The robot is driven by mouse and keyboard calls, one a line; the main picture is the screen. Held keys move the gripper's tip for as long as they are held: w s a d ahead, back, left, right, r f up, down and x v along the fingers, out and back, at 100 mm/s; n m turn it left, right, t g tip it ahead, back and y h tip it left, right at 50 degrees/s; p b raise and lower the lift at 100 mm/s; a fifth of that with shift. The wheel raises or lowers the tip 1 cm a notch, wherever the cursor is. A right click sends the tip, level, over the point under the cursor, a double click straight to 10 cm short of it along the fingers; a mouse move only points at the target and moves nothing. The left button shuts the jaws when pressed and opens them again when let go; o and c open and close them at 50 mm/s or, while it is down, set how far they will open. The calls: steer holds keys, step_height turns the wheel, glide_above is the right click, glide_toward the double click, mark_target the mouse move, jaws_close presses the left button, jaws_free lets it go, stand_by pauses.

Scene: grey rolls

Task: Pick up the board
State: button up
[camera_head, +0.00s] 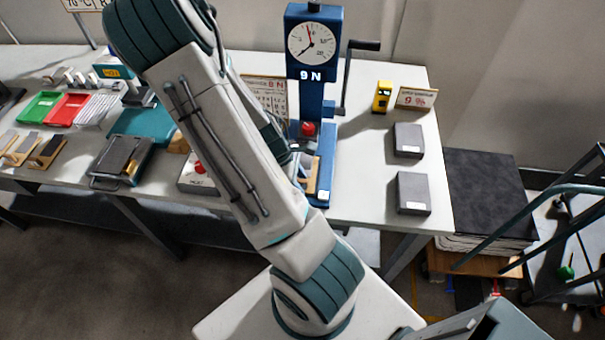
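No single thing is clearly marked as the board. Small wooden boards with grey tops (48,151) lie at the table's left front. Two dark grey slabs (411,192) with small labels lie apart on the right part of the table. My arm crosses the middle of the view and hides part of the table.
A blue press (326,165) with a dial and crank stands on the white table (362,207). Green (41,107) and red (70,109) trays sit at left. A yellow device (382,96) stands at right. A black-topped stack (488,190) and a cart (571,236) flank the table's right end.

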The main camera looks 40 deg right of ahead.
jaws_close()
steer(key=shift+r, duration=0.15)
